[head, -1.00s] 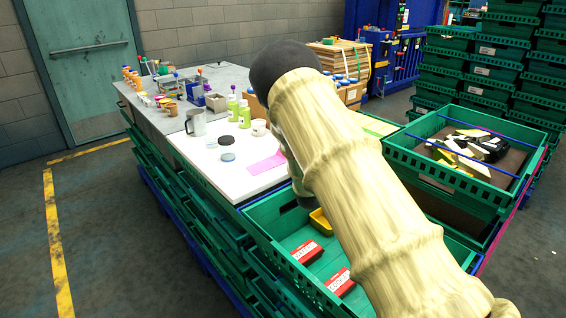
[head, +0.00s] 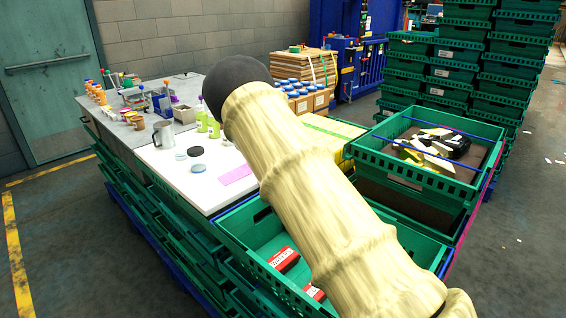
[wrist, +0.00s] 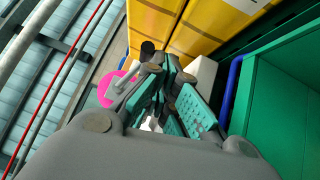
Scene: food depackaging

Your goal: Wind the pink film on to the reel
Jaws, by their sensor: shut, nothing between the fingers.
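A flat pink film piece (head: 236,174) lies on the white tabletop (head: 190,190), near its right side and left of my arm in the head view. In the wrist view a round pink shape (wrist: 107,90) shows just left of my gripper. I cannot tell whether it is film on a reel, and no reel is clearly recognisable in either view. My gripper (wrist: 170,72) is shut and empty, its teal-padded fingers close together. A yellow surface shows beyond the fingers. In the head view my arm hides the gripper.
A metal jug (head: 164,135), a black disc (head: 196,151) and green bottles (head: 214,129) stand on the tabletop. A green crate with red boxes (head: 284,258) is in front. Another green crate (head: 405,181) holds scraps at right. Yellow boxes (wrist: 205,25) are close to my gripper.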

